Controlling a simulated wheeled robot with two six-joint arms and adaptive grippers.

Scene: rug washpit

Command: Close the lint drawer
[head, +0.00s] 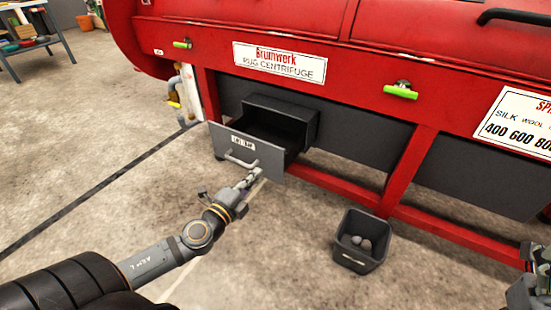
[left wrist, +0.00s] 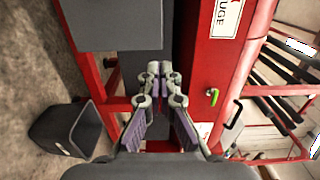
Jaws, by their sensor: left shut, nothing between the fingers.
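The lint drawer (head: 222,143) is pulled out under the red rug centrifuge. Its grey front has a bar handle (head: 241,160) and a small white label. Its dark housing (head: 290,112) is behind it. My left gripper (head: 257,174) is shut and empty near the lower right part of the drawer front; I cannot tell whether it touches. In the left wrist view its fingers (left wrist: 155,68) are together, just below a grey panel (left wrist: 115,25) that looks like the drawer front. My right gripper (head: 533,262) is cut off at the right edge, its fingers unclear.
The red centrifuge (head: 430,42) has green handles and red legs. A dark bin (head: 352,262) with several grey lumps stands on the floor to the right; it also shows in the left wrist view (left wrist: 62,130). A workbench (head: 32,45) is far left.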

